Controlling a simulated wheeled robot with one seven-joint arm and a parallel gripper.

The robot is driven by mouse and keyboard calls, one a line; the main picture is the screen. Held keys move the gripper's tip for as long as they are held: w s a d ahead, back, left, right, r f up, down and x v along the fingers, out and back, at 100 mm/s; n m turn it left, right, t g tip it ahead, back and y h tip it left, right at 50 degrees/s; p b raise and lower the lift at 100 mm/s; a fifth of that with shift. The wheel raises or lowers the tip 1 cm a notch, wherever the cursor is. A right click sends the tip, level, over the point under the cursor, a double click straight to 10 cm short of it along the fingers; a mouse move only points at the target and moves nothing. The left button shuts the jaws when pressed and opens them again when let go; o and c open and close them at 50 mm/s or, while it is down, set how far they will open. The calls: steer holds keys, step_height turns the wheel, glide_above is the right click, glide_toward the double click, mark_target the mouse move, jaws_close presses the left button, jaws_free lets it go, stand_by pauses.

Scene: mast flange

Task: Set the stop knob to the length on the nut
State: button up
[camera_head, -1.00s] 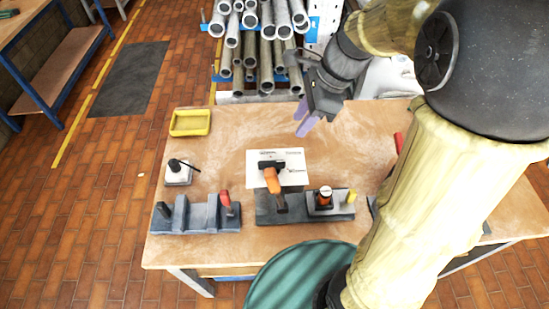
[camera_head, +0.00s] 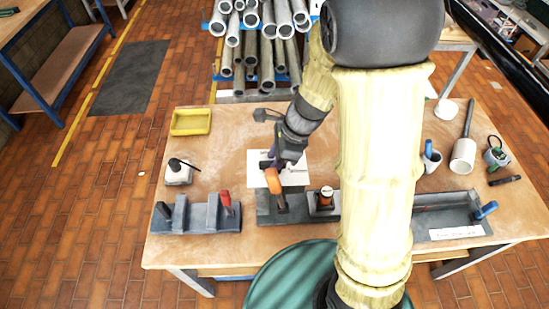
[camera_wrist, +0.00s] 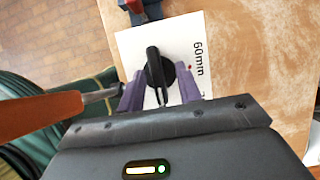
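The stop knob (camera_wrist: 156,68) is black with a raised bar and sits on a white plate (camera_wrist: 130,47) in the wrist view. The plate reads "60mm" beside a small red dot right of the knob; another label is mostly hidden by a finger. My gripper (camera_wrist: 160,90) is open, with one purple finger on each side of the knob's bar and gaps between. In the head view my gripper (camera_head: 275,163) is over the white plate (camera_head: 296,176) and hides most of the knob. I cannot make out a nut with a readable length.
An orange-handled tool (camera_wrist: 40,115) lies close left of my fingers in the wrist view. In the head view, a grey block with a red lever (camera_head: 196,217) stands left, a yellow tray (camera_head: 190,121) behind it, and a long grey fixture (camera_head: 440,211) right.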

steer(key=shift+s+d+f, duration=0.1)
jaws_close()
steer(key=shift+n, duration=0.4)
steer(key=n+g+p, duration=0.1)
steer(key=n, duration=0.2)
steer(key=shift+g+p, duration=0.3)
steer(key=shift+p, duration=0.05)
steer(key=n, duration=0.2)
steer(key=n+g+h+p, duration=0.1)
steer(key=n, duration=0.1)
steer(key=n+p, duration=0.1)
steer(key=shift+w+n+g+h, duration=0.25)
steer(key=shift+n+g+h, duration=0.05)
steer(key=shift+n+g, duration=0.1)
steer(key=n, duration=0.1)
steer(key=n+h+p, duration=0.1)
steer(key=n, duration=0.1)
steer(key=n+g, duration=0.1)
steer(key=shift+w+a+n, duration=0.1)
steer(key=shift+a+n, duration=0.2)
steer(key=shift+a+n+h+p, duration=0.1)
steer(key=shift+n+h+p, duration=0.65)
steer(key=shift+n, duration=1.15)
